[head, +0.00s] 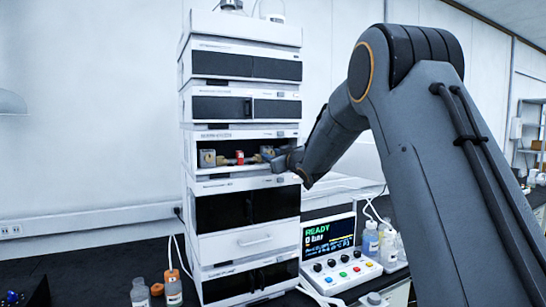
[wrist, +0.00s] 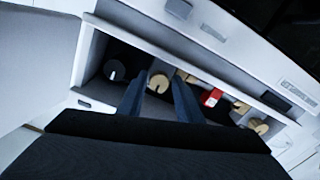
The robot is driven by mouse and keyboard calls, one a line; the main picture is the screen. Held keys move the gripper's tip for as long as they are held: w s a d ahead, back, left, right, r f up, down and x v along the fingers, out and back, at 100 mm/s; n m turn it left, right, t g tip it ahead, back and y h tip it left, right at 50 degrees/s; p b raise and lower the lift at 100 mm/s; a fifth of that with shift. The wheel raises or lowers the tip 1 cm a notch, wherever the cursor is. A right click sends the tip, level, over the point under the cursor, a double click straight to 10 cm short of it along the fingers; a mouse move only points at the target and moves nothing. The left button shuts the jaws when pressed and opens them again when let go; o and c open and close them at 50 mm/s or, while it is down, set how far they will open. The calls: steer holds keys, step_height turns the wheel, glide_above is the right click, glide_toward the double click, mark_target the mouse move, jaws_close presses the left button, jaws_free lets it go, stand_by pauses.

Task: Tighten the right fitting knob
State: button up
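The right fitting knob, a round tan knob with a dark mark (wrist: 158,83), shows in the wrist view inside the open bay. My gripper (wrist: 163,82) points into the bay with its two dark fingers apart, one on either side of this knob. I cannot tell for sure whether the fingertips touch it. In the head view my gripper (head: 272,157) is at the right end of the lit bay and hides the knob there. A red cartridge (head: 239,157) sits mid-bay, left of my gripper; it also shows in the wrist view (wrist: 211,97).
In the wrist view a black knob with a white mark (wrist: 114,70) is left of my fingers. Another tan knob (wrist: 259,127) is far right. The bay's frame (head: 205,137) is close around my gripper. A control box reading READY, 0 bar (head: 335,262) stands below.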

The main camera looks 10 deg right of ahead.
steer(key=b+v, duration=0.2)
steer(key=v, duration=0.5)
steer(key=shift+s+b, duration=0.35)
steer(key=shift+s, duration=0.05)
steer(key=shift+d, duration=0.15)
steer(key=s+d+f+m+g+h, duration=0.1)
steer(key=s+f+m+g+h, duration=0.2)
steer(key=s+f, duration=0.65)
steer(key=s+d+f+m+g+h, duration=0.2)
steer(key=s+f+g, duration=0.3)
steer(key=f, duration=0.7)
steer(key=s+a+f+m+g, duration=0.1)
steer(key=s+f+g, duration=0.3)
steer(key=s, duration=1.1)
steer(key=s+a+f+g, duration=0.2)
steer(key=s+f+g, duration=0.2)
steer(key=s+f, duration=0.6)
steer(key=s, duration=0.4)
steer(key=shift+s+f+m, duration=0.25)
steer(key=shift+s+m, duration=0.15)
